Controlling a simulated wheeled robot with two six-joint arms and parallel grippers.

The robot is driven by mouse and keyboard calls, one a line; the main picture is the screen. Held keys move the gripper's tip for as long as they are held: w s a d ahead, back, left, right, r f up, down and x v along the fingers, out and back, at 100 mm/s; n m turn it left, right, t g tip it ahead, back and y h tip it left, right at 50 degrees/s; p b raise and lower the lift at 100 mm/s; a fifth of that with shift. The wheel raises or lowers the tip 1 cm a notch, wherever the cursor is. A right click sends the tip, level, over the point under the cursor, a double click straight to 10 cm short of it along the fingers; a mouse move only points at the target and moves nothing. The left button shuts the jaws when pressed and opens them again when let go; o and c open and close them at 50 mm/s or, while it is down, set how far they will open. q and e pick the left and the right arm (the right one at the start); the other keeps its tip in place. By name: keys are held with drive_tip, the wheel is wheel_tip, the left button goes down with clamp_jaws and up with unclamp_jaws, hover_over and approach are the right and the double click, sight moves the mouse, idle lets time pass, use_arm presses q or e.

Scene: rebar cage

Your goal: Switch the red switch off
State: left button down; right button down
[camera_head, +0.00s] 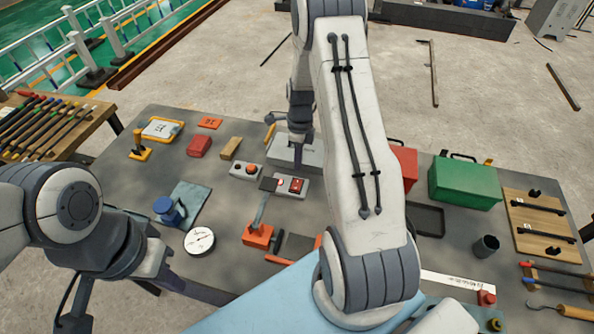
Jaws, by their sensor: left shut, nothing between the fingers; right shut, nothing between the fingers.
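The red switch (297,185) sits on a small grey box near the middle of the table, just left of my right arm. Its on or off position is too small to read. My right arm crosses the centre of the view. My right gripper (299,140) is shut and empty, pointing down beyond the switch, above a grey block (283,152). It is apart from the switch.
A grey box with a round button (252,169) stands left of the switch. An orange-based lever (258,235) stands in front of it. A blue-handled clamp (168,211) and round gauge (199,240) lie left. A green toolbox (465,183) stands right.

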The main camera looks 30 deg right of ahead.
wheel_tip(320, 180, up, 7)
drive_tip(key=b, duration=0.1)
drive_tip(key=shift+w+d+b, duration=0.3)
drive_tip(key=shift+d+b, duration=0.05)
drive_tip(key=s+a+r+n+b, duration=0.1)
drive_tip(key=s+a+r+n, duration=0.2)
drive_tip(key=a+n, duration=0.55)
drive_tip(key=s+a+r+n+b, duration=0.25)
drive_tip(key=a+n, duration=0.35)
drive_tip(key=a, duration=0.5)
drive_tip(key=s+a+n, duration=0.5)
drive_tip(key=s+n, duration=0.4)
drive_tip(key=n, duration=0.1)
drive_tip(key=s+a+n+t+b, duration=0.1)
drive_tip(key=s+a+n, duration=0.3)
drive_tip(key=s+n, duration=0.6)
drive_tip(key=shift+s+a+r, duration=0.15)
drive_tip(key=shift+a+r, duration=0.2)
drive_tip(key=shift+r, duration=0.1)
drive_tip(key=shift+n, duration=0.25)
